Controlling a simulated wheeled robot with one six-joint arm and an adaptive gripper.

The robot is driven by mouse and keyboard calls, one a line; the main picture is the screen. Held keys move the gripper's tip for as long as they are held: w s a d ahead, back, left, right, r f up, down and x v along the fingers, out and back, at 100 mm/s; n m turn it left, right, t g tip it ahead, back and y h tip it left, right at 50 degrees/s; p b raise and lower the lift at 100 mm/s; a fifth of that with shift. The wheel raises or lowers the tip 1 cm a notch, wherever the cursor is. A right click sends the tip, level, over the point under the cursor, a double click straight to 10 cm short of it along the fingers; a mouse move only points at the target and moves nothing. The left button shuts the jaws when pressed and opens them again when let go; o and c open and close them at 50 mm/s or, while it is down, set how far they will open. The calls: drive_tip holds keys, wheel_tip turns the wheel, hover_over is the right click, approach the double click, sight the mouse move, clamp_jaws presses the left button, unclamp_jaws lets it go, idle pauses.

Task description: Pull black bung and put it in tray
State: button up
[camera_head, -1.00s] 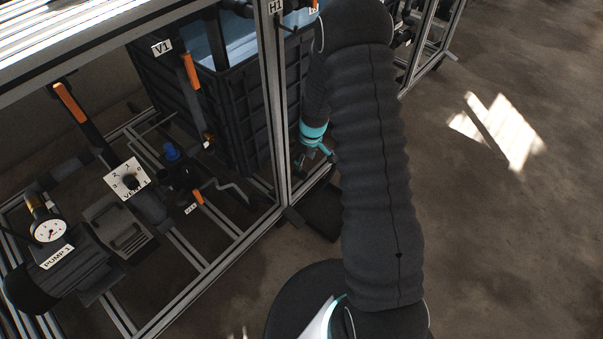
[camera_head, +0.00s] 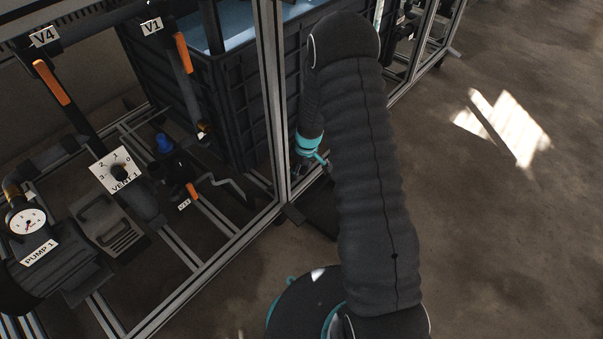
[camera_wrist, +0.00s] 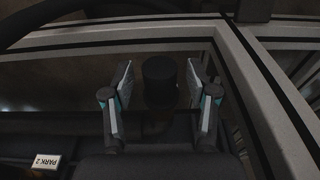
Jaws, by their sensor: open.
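In the wrist view my gripper (camera_wrist: 160,68) is open, with one finger on each side of a black, round-topped bung (camera_wrist: 160,77). Gaps show between the bung and both fingers. The bung's lower end fades into dark shadow, so I cannot tell what it sits in. I cannot make out a tray for certain in either view.
Metal frame rails (camera_wrist: 262,95) run close to the right of my gripper. A label reading PARK 2 (camera_wrist: 45,163) is at lower left. In the head view, a large dark tank (camera_head: 230,110), pump (camera_head: 55,265) and orange-handled valves fill the frame. Floor at right is clear.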

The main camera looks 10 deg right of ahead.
drive_tip(key=shift+f+b, duration=0.1)
drive_tip(key=shift+b, duration=0.25)
idle(0.4)
clamp_jaws()
